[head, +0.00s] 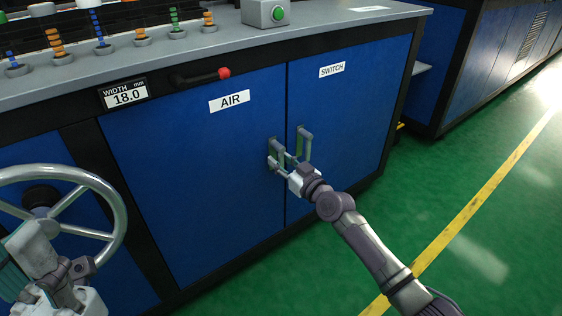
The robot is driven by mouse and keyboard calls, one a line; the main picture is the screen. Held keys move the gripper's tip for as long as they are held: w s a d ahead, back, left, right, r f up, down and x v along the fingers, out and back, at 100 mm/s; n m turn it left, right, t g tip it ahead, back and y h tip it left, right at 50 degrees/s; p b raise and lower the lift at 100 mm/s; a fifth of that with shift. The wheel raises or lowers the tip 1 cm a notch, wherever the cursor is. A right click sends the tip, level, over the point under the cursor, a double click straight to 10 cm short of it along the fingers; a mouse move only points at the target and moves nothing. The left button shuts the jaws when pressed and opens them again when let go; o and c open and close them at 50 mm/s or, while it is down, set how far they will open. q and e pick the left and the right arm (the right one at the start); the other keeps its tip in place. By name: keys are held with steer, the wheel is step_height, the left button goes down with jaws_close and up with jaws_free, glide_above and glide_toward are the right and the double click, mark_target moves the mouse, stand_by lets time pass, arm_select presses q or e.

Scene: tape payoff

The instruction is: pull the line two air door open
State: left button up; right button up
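The blue air door (195,175) carries a white label reading AIR and fills the middle of the head view. It looks closed, level with the switch door (345,110) to its right. The air door's grey handle (274,147) is at its right edge. My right gripper (280,162) is at that handle, with its fingers around or beside its lower part; I cannot tell whether they grip it. The switch door's handle (305,145) stands just right of the fingers. My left gripper (45,285) is at the lower left by the handwheel; its fingers are not clear.
A metal handwheel (118,215) stands at the left. A red-tipped lever (205,76) and a width display (125,95) sit above the air door. A green button box (265,12) and several coloured adjusters stand on the grey top. Green floor (480,210) at the right is clear.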

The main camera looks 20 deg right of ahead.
jaws_close()
